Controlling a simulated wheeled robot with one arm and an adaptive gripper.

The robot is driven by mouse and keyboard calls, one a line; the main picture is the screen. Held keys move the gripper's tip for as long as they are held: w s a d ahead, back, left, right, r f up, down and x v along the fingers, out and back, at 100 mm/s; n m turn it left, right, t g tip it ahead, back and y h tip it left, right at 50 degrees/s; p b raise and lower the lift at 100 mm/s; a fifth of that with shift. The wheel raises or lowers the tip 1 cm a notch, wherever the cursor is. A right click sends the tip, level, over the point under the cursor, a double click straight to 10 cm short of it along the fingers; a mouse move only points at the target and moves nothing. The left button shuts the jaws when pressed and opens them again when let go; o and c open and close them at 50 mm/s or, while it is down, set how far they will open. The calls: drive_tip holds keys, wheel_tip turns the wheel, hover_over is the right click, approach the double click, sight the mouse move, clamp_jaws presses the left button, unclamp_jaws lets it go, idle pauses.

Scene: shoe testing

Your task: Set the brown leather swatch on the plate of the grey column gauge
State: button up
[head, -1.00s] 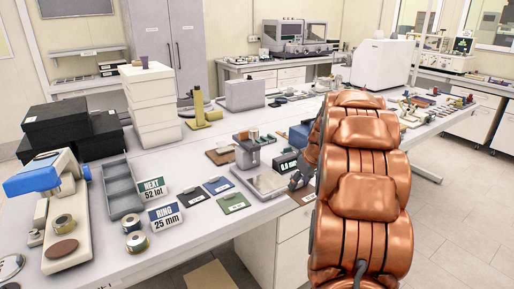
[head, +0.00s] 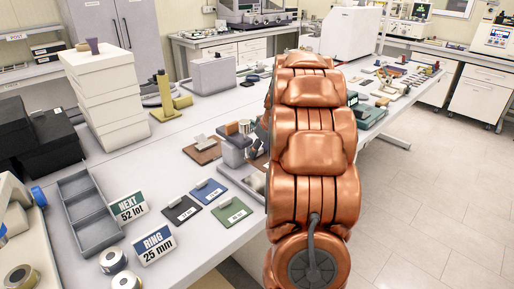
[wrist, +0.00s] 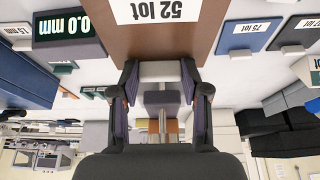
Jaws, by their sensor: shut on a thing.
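The brown leather swatch (wrist: 115,42), with a white "52 lot" label, is in the upside-down wrist view. A display reading 0.0 mm (wrist: 70,26) shows to the left of the swatch in that view. In the head view, a grey upright (head: 236,154) with a silver cylinder on top, apparently the column gauge, stands left of my copper-coloured arm. My arm hides the gripper, the swatch and most of the gauge's plate there. I cannot tell whether the swatch touches the plate.
Black (head: 181,209), blue (head: 209,191) and green (head: 232,211) swatches lie left of my arm. Signs read "NEXT 52 lot" (head: 128,207) and "RING 25 mm" (head: 154,244). A grey divided tray (head: 88,211) and white stacked boxes (head: 104,95) stand farther left. Floor is clear at right.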

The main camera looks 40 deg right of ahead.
drive_tip(key=shift+s+f+b, duration=0.1)
drive_tip(key=shift+b, duration=0.45)
drive_tip(key=shift+f, duration=0.25)
drive_tip(key=b, duration=0.4)
hover_over(258, 174)
drive_tip(key=s, duration=0.1)
drive_tip(key=shift+s+a+f, duration=0.1)
drive_tip(key=shift+f, duration=1.2)
drive_tip(key=shift+s+f, duration=0.1)
drive_tip(key=shift+f, duration=1.2)
drive_tip(key=shift+b, duration=0.8)
drive_tip(key=shift+f+b, duration=0.65)
drive_tip(key=shift+f, duration=0.35)
drive_tip(key=o, duration=1)
